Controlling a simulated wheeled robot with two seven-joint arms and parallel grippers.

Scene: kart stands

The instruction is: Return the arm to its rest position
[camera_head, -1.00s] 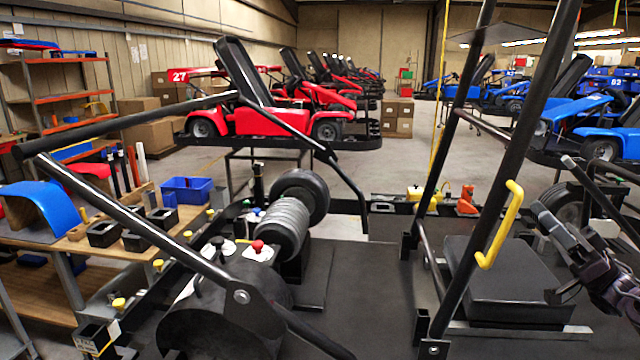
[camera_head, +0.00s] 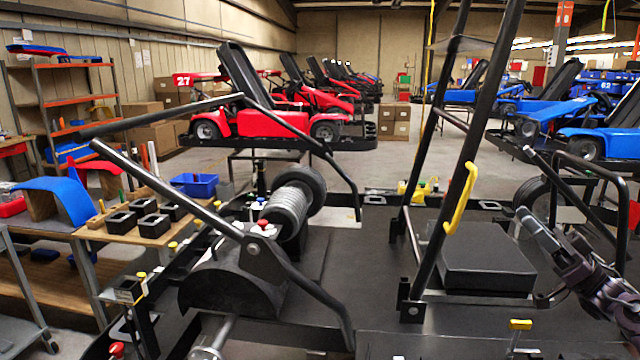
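My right gripper (camera_head: 534,256) is at the right edge, on a dark jointed arm that comes in from the lower right. Its two fingers look spread apart, with nothing seen between them. It is near the right side of a flat black box (camera_head: 485,262); whether it touches the box, I cannot tell. A yellow handle (camera_head: 461,200) sits on the slanted black bar to its left, apart from the gripper. My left gripper is not in view.
Slanted black frame bars (camera_head: 435,240) and a black side hoop (camera_head: 622,190) stand close to the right arm. A wooden bench (camera_head: 150,232) with black trays and a blue bin (camera_head: 195,184) is at left. Red karts (camera_head: 265,121) and blue karts (camera_head: 600,140) stand behind.

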